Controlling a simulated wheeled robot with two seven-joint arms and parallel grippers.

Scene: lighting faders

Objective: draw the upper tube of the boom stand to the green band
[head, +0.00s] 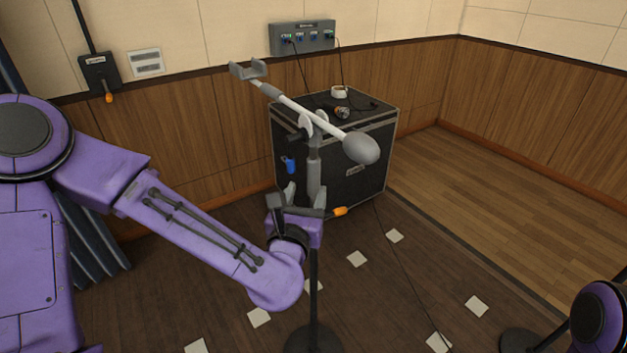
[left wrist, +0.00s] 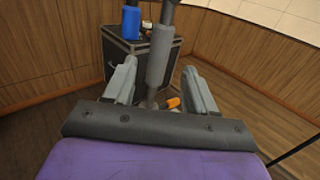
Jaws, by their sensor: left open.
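The boom stand has a round dark base (head: 313,341), a thin dark lower tube (head: 314,270) and a thicker grey upper section (head: 314,170). That grey section also shows in the left wrist view (left wrist: 160,52). A white boom (head: 310,114) tilts across the top, with a grey counterweight (head: 361,148) at its lower end. An orange-ended lever (head: 341,211) sticks out to the right below the grey section. My left gripper (head: 305,193) is open, its fingers on either side of the grey section in the left wrist view (left wrist: 159,68); contact is unclear. I see no green band.
A black case (head: 360,160) stands behind the stand, with a cable and small items on top. A blue piece (head: 289,165) sits left of the grey section. Pale floor squares (head: 357,258) lie around. Another stand base (head: 520,342) is at lower right.

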